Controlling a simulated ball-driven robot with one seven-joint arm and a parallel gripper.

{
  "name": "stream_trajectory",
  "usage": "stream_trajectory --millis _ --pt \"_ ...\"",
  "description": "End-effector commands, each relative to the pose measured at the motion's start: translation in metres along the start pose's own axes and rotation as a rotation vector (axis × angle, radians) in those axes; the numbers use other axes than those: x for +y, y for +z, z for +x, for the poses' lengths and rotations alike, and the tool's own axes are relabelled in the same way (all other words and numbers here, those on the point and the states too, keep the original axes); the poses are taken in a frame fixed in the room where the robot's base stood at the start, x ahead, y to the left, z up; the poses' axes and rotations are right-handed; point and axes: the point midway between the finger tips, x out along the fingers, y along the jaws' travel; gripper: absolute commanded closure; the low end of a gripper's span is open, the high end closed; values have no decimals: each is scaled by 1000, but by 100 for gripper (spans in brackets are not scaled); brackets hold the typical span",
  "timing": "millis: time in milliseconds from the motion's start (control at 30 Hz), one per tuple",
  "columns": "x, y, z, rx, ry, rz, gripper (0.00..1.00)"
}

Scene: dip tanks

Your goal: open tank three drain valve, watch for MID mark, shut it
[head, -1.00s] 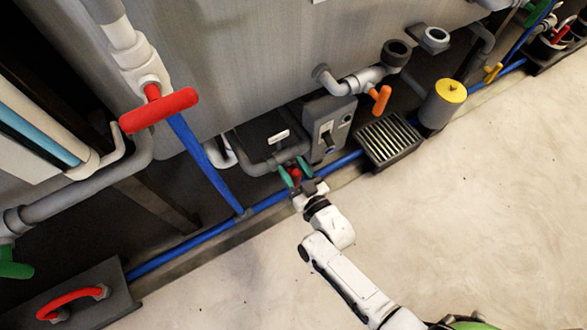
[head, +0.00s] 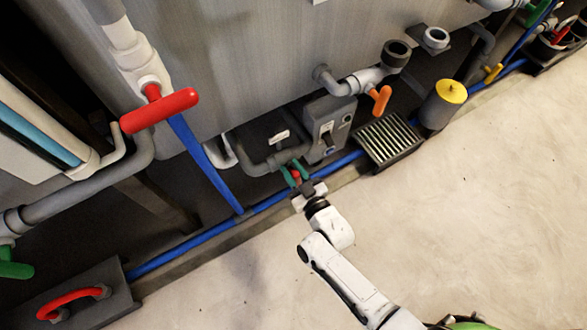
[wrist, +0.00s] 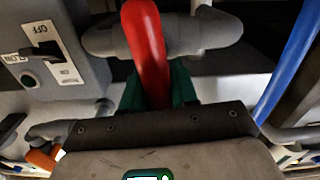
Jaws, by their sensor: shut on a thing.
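My gripper (head: 295,174) has green fingers and is low by the tank wall, shut on a small red valve handle. In the wrist view the red handle (wrist: 145,50) rises between the green fingers of my gripper (wrist: 158,88), in front of a grey pipe with a valve body (wrist: 205,37). My fingers partly hide the handle's lower end. In the head view the grey pipe (head: 258,168) bends beside the handle. I cannot make out a tank number or a MID mark in either view.
A grey switch box (head: 328,125) stands just right of the valve; its OFF label (wrist: 45,45) shows in the wrist view. A larger red T-handle (head: 160,110), an orange handle (head: 380,100), a floor grate (head: 388,140) and a blue pipe (head: 190,244) are near. The floor at right is clear.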

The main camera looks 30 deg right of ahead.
Motion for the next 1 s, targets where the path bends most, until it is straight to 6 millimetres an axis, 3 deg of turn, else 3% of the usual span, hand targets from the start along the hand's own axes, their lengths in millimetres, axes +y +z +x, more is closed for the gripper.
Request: stream_trajectory --millis 1000 --pt "-20 13 -1 -1 2 -927 100"
